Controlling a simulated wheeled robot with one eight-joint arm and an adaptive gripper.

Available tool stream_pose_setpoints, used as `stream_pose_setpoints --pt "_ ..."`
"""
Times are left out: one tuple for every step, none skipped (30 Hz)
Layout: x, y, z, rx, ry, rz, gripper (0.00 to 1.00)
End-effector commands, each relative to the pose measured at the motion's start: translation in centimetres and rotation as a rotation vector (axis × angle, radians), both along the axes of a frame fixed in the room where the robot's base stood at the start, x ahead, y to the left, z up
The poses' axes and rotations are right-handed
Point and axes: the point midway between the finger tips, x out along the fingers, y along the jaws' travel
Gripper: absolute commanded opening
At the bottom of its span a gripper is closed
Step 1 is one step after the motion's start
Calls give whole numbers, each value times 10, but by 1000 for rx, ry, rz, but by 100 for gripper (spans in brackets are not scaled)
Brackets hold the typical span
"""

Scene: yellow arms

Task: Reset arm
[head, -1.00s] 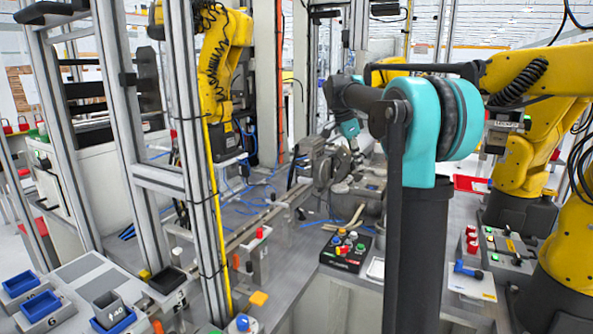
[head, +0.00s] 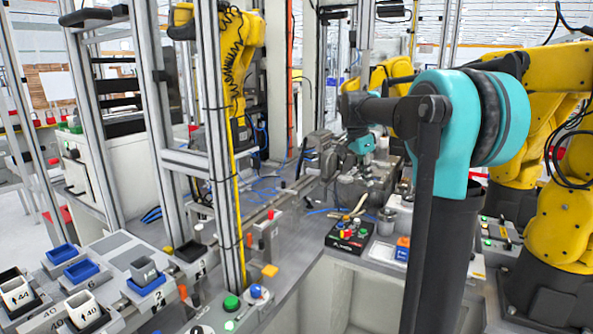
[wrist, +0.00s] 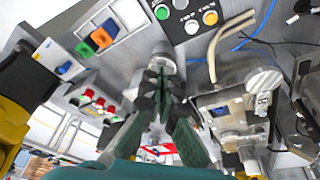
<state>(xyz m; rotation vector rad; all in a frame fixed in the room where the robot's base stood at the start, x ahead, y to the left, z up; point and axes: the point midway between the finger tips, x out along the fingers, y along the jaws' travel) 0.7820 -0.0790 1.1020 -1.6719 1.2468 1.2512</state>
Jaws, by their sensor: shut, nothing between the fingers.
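My gripper (wrist: 161,88) shows in the wrist view with its dark fingers together and nothing between them. A round grey metal part (wrist: 163,60) lies just beyond the fingertips in that view; I cannot tell whether they touch it. In the head view my teal and black arm (head: 465,120) stands at the right and reaches back to the left over the workbench. The gripper itself is hard to make out there, hidden behind or beside my arm links.
A button box (head: 350,235) sits on the bench, left of my arm. Yellow robot arms stand at the right (head: 565,220) and back left (head: 235,60). An aluminium frame post (head: 218,150) rises at the left. Blue bins (head: 82,271) and cups lie at lower left.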

Motion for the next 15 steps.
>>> stream_pose_setpoints --pt "-8 0 -9 5 2 38 0" --pt "-13 1 -15 10 3 65 0" --pt "-19 2 -22 16 6 102 0" --pt "-24 2 -29 21 7 131 0" --pt "-30 3 -35 25 7 163 0" --pt "-38 4 -45 29 9 207 0" --pt "-45 5 -52 33 10 243 0" --pt "-53 6 -61 38 10 283 0" --pt "-65 7 -74 43 9 342 0" --pt "-76 8 -84 47 9 390 0" --pt "-87 10 -96 50 7 442 0" --pt "-104 12 -113 54 4 519 0" --pt "-118 13 -127 55 0 580 0" --pt "-133 15 -140 55 -4 640 0" --pt "-152 18 -158 52 -11 722 0"
